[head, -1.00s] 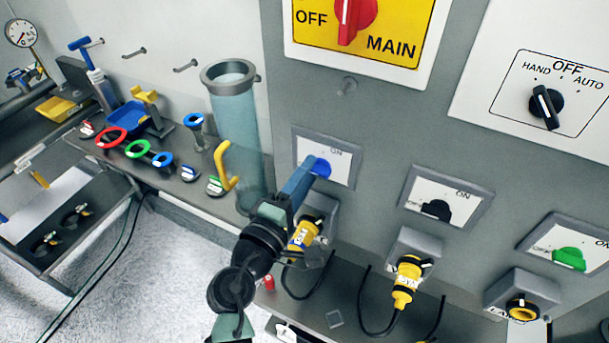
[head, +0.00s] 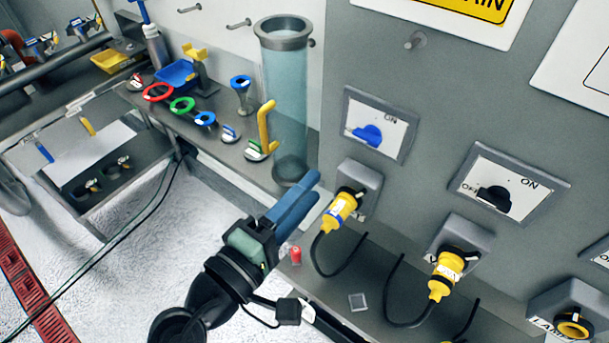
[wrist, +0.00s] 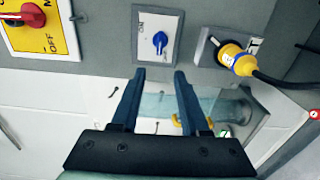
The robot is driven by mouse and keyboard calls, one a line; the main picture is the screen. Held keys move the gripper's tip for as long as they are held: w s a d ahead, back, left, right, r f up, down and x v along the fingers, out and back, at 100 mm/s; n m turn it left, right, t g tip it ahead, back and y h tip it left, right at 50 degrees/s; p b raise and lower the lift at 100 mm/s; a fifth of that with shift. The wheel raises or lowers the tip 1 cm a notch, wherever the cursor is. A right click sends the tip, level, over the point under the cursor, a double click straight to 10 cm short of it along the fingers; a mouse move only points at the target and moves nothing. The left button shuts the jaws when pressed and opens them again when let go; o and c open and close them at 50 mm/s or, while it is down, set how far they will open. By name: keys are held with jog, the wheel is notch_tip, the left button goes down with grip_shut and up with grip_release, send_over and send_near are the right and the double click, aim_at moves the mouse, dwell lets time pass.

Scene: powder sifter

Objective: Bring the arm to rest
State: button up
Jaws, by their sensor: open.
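My gripper (head: 301,200) is in the lower middle of the head view, its two blue fingers pointing up and to the right. In the wrist view my gripper (wrist: 160,75) shows both fingers apart with nothing between the tips. The blue switch (head: 369,134) sits on the wall panel above and to the right of the fingertips, apart from them. The blue switch also shows in the wrist view (wrist: 160,41), ahead of the fingers.
A clear cylinder (head: 287,110) stands on the shelf just beyond my gripper. Yellow plugs (head: 341,209) with black cables hang from the wall at the right. Colored rings and a yellow hook (head: 265,131) sit on the shelf. White floor lies open at lower left.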

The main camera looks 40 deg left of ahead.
dwell(0.4)
jog(key=w+d+r+m+t, duration=0.2)
jog(key=w+d+r+m, duration=0.25)
jog(key=r, duration=0.45)
jog(key=w+d+r+m+t, duration=0.1)
jog(key=w+d+r+m, duration=0.4)
jog(key=r, duration=0.5)
jog(key=s+d+r+m+t, duration=0.2)
jog(key=r, duration=0.5)
jog(key=s+d+r+m+t, duration=0.2)
jog(key=s+d+r+m, duration=0.1)
jog(key=r, duration=0.4)
jog(key=s+d+r+m+t, duration=0.2)
jog(key=s+d+r+m, duration=0.1)
jog(key=r, duration=0.4)
jog(key=shift+s+d+r+y+b, duration=0.25)
jog(key=shift+r+y+b, duration=0.05)
jog(key=shift+r+b, duration=0.05)
jog(key=shift+c, duration=0.2)
